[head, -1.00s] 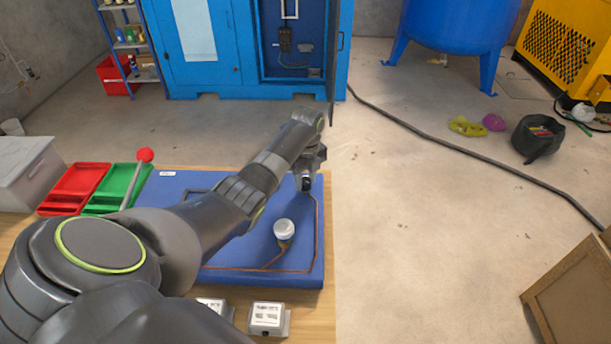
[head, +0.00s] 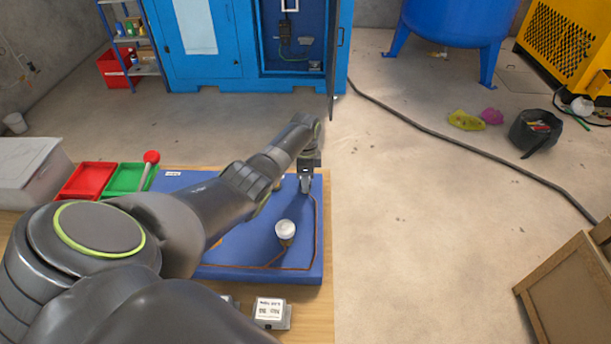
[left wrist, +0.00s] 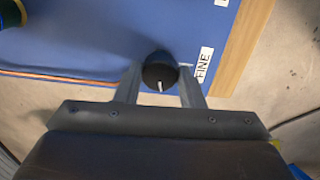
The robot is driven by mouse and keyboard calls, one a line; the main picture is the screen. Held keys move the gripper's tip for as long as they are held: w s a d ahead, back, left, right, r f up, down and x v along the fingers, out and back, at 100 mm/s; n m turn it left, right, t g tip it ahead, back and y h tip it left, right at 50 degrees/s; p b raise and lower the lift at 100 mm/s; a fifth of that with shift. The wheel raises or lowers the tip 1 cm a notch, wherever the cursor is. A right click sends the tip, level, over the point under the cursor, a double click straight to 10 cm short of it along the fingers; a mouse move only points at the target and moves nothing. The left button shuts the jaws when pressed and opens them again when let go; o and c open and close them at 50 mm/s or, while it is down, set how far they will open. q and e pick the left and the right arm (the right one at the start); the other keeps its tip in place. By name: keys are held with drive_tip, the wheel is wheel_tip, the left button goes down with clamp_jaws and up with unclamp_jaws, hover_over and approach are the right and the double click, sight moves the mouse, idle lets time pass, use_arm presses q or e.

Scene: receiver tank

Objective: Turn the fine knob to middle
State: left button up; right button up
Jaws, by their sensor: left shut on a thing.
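The fine knob (left wrist: 158,72) is a small round black knob with a white pointer line, beside a white FINE label (left wrist: 203,66) near the edge of the blue panel (head: 255,250). In the left wrist view the line points down the picture, towards my palm. My left gripper (left wrist: 161,82) is shut on the knob, one finger on each side. In the head view my left gripper (head: 306,184) points down at the panel's far right part and hides the knob. My right gripper is not in view.
A red-topped lever (head: 151,157) stands at the far left by red (head: 88,181) and green trays (head: 126,178).

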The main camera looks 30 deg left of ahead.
use_arm(q)
drive_tip(key=n+p, duration=0.1)
drive_tip(key=n, duration=0.2)
drive_tip(key=shift+r+n, duration=0.15)
drive_tip(key=shift+n, duration=0.25)
drive_tip(key=n+p, duration=0.1)
drive_tip(key=n, duration=0.2)
drive_tip(key=shift+n, duration=0.3)
drive_tip(key=n+p, duration=0.1)
drive_tip(key=n, duration=0.3)
drive_tip(key=shift+n+t+p, duration=0.3)
drive_tip(key=shift+n+p, duration=0.25)
drive_tip(key=shift+n, duration=1.35)
drive_tip(key=o, duration=1)
